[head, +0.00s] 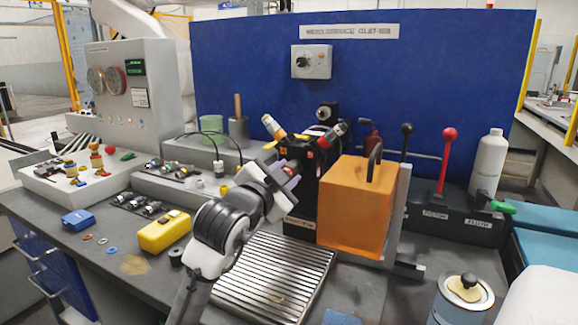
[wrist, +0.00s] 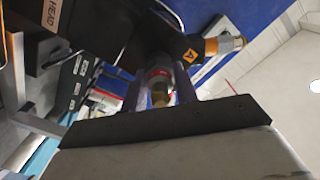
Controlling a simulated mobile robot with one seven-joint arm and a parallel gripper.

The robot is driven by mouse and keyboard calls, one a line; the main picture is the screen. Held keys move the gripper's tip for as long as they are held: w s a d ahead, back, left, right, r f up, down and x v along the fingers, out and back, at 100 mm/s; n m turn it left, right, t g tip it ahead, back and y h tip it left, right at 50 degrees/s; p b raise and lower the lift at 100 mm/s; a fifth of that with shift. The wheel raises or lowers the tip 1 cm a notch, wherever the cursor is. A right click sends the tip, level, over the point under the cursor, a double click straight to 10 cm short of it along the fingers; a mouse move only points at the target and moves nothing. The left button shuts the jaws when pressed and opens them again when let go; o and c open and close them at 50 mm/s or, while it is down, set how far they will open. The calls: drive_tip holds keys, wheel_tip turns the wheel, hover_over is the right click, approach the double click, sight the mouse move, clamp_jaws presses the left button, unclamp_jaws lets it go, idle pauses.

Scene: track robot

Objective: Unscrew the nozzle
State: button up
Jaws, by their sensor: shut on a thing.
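A black machine head (head: 318,150) on an upright stand carries several nozzles pointing outward. The nozzle in my grip (wrist: 158,80) has a grey body, a red ring and a brass tip; in the wrist view it sits between my two fingers and still meets the dark head. My gripper (head: 288,175) is shut on it at the head's lower left; the wrist view also shows my gripper (wrist: 156,95). In the head view my fingers mostly hide this nozzle. An orange-banded nozzle (head: 273,128) and a red-and-grey nozzle (head: 337,131) point up and outward.
A large orange box (head: 357,205) stands right of the head. A slatted metal tray (head: 273,278) lies below my gripper. A yellow case (head: 165,232) and loose rings lie left. Black and red levers (head: 447,160) and a white bottle (head: 489,160) stand right.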

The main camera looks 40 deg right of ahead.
drive_tip(key=n+p, duration=0.3)
drive_tip(key=n, duration=0.1)
drive_tip(key=shift+r+n, duration=0.15)
drive_tip(key=shift+n, duration=0.25)
drive_tip(key=n+p, duration=0.2)
drive_tip(key=p, duration=0.1)
drive_tip(key=shift+n, duration=0.7)
drive_tip(key=shift+p, duration=0.3)
drive_tip(key=shift+n+p, duration=0.3)
drive_tip(key=shift+n, duration=0.1)
drive_tip(key=shift+n+p, duration=1)
drive_tip(key=shift+p, duration=0.05)
drive_tip(key=n+p, duration=0.5)
drive_tip(key=p, duration=0.1)
drive_tip(key=shift+a, duration=0.1)
drive_tip(key=n+p, duration=0.3)
drive_tip(key=p, duration=0.1)
